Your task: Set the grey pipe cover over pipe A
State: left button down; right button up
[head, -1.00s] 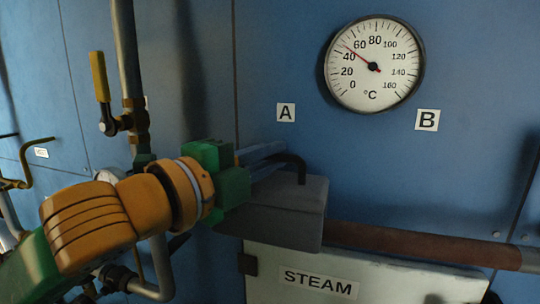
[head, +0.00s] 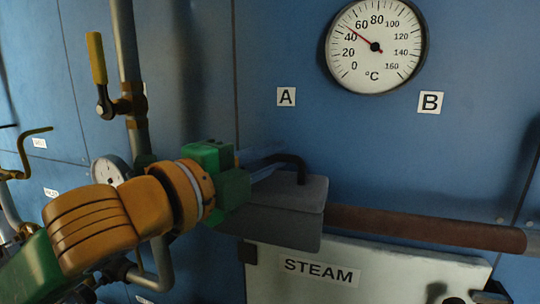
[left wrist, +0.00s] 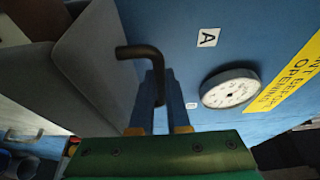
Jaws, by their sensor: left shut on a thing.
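The grey pipe cover (head: 275,222) is a box-like shell with a black handle (head: 290,160) on top. My left gripper (head: 272,168) is shut on that handle; the left wrist view also shows its fingers (left wrist: 160,100) around the black handle (left wrist: 143,52), with the grey cover (left wrist: 95,70) beside them. The cover sits below the label A (head: 286,97), at the left end of the brown pipe (head: 420,226). It hides whatever pipe lies behind it, so I cannot tell whether it rests on it. My right gripper is not in view.
A dial gauge (head: 375,47) and label B (head: 430,102) are on the blue wall (head: 330,125). A pale STEAM box (head: 400,275) stands under the pipe. A vertical pipe with a yellow-handled valve (head: 97,58) is at the left.

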pick_arm(q)
jog(key=shift+f, duration=0.15)
jog(key=c, duration=0.8)
grip_release()
jog(key=shift+s+a+f+b, duration=0.1)
jog(key=shift+s+a+b, duration=0.1)
jog(key=shift+s+b, duration=0.1)
jog(key=b+v, duration=0.2)
jog(key=v, duration=0.4)
jog(key=shift+s+a, duration=0.15)
jog(key=shift+s, duration=0.05)
